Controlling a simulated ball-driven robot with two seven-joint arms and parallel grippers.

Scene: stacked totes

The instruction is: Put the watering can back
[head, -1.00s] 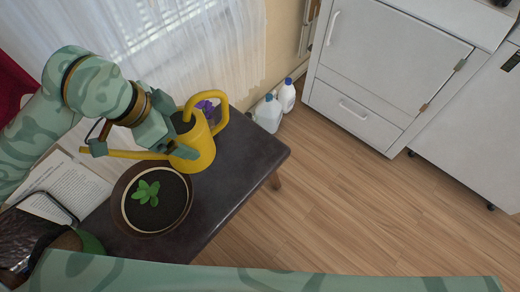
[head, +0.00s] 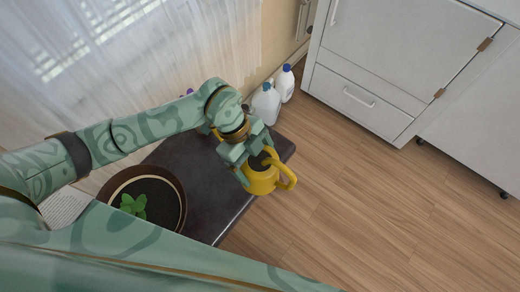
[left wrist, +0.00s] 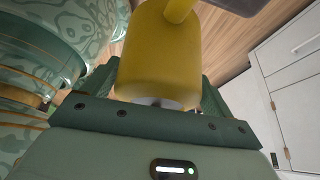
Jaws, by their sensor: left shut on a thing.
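The yellow watering can (head: 262,181) is at the right end of the dark table (head: 205,200) in the head view, with its handle toward the right. My left gripper (head: 247,165) is shut on the can's body. The left wrist view shows the can (left wrist: 160,55) close up between the fingers. Whether the can's base touches the table is hidden. My right gripper does not show.
A potted plant (head: 133,204) in a round brown pot stands on the table, left of the can. An open book (head: 66,206) lies at the table's left. Two white bottles (head: 266,103) stand on the floor behind the table. White cabinets (head: 375,60) stand at the upper right. The wooden floor (head: 370,200) is clear.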

